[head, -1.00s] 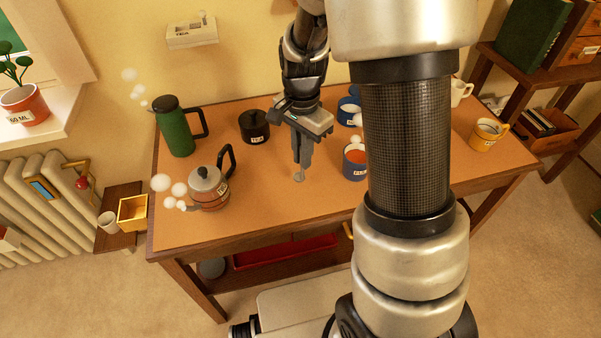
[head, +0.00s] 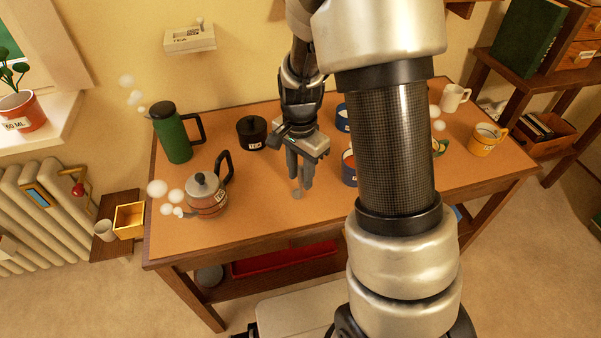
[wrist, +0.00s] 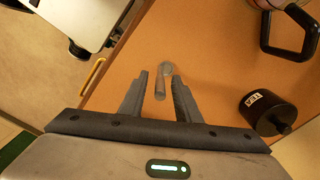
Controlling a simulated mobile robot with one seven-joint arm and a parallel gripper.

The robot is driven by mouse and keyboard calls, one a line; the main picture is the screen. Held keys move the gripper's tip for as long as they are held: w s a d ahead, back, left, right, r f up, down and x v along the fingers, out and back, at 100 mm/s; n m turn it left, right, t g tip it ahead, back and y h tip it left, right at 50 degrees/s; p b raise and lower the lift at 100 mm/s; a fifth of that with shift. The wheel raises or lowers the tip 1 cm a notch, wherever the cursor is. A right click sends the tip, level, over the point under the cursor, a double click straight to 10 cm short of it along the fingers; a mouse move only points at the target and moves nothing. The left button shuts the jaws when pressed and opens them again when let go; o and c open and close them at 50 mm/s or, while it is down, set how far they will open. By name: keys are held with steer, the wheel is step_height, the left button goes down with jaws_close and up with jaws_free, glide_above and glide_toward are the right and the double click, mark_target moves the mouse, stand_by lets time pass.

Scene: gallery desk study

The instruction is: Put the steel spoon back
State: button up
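The steel spoon (wrist: 161,82) shows in the wrist view between the two fingers of my gripper (wrist: 159,84), with a gap on each side. Its round end points away from the gripper, towards the tabletop. In the head view only that end of the spoon (head: 297,194) shows, just below my gripper (head: 299,182), near the middle of the orange desk top (head: 250,220). My gripper is open, its fingers pointing down. I cannot tell whether the spoon lies flat or is tilted.
A kettle (head: 207,200) and green flask (head: 176,139) stand on the left. A black lidded pot (head: 252,133) is behind. Blue mugs (head: 349,171) stand right of the gripper, partly behind my arm. A yellow mug (head: 484,139) is far right. The desk's front middle is clear.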

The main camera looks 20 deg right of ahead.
step_height(320, 180, up, 12)
steer(key=shift+s+r+p, duration=0.1)
steer(key=shift+r+p, duration=0.15)
steer(key=shift+p, duration=0.95)
steer(key=s+r+n+t, duration=0.5)
steer(key=s+r+n, duration=0.6)
steer(key=s+r, duration=0.3)
steer(key=s, duration=0.3)
steer(key=shift+a+n+t, duration=0.25)
steer(key=shift+n+t, duration=0.05)
step_height(320, 180, up, 12)
steer(key=p, duration=1.1)
steer(key=shift+p, duration=0.4)
